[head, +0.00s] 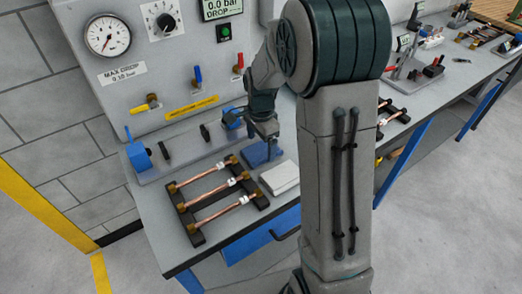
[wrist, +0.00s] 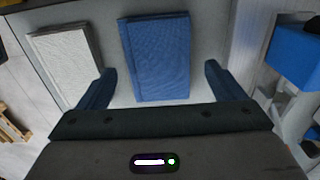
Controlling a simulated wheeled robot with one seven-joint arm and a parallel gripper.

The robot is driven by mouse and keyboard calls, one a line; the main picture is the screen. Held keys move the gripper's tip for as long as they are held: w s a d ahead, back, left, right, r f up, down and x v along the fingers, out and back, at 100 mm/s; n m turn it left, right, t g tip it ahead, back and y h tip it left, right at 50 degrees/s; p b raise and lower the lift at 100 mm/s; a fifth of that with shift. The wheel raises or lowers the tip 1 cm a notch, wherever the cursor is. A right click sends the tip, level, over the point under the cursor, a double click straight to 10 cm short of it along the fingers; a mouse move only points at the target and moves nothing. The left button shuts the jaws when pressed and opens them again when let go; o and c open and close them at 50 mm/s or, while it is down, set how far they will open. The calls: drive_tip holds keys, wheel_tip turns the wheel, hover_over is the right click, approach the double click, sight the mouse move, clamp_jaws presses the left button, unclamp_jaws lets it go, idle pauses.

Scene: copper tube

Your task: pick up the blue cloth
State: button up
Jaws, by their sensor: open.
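The blue cloth (head: 261,153) is a folded flat pad lying on the grey bench, under my gripper in the head view. In the wrist view the blue cloth (wrist: 158,58) lies ahead of and between my two fingers. My gripper (wrist: 158,88) is open and empty, with one finger to each side of the cloth. In the head view my gripper (head: 267,137) is small and partly hidden by my own arm. I cannot tell how high it is above the cloth.
A folded white cloth (head: 281,178) lies beside the blue one; it also shows in the wrist view (wrist: 66,60). A black rack with copper tubes (head: 214,191) stands to the left. A blue clamp (head: 138,152) and a gauge panel (head: 150,75) are behind.

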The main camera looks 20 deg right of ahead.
wheel_tip(320, 180, down, 2)
drive_tip(key=shift+f, duration=0.1)
drive_tip(key=c, duration=1.1)
drive_tip(key=shift+o, duration=0.2)
drive_tip(key=shift+r, duration=0.55)
drive_tip(key=r, duration=0.2)
drive_tip(key=d+r+b, duration=0.1)
drive_tip(key=shift+w+r, duration=0.35)
drive_tip(key=w+d+r, duration=0.5)
drive_tip(key=d+r, duration=0.1)
drive_tip(key=d, duration=0.3)
drive_tip(key=shift+w+r+b, duration=0.15)
drive_tip(key=shift+b, duration=0.2)
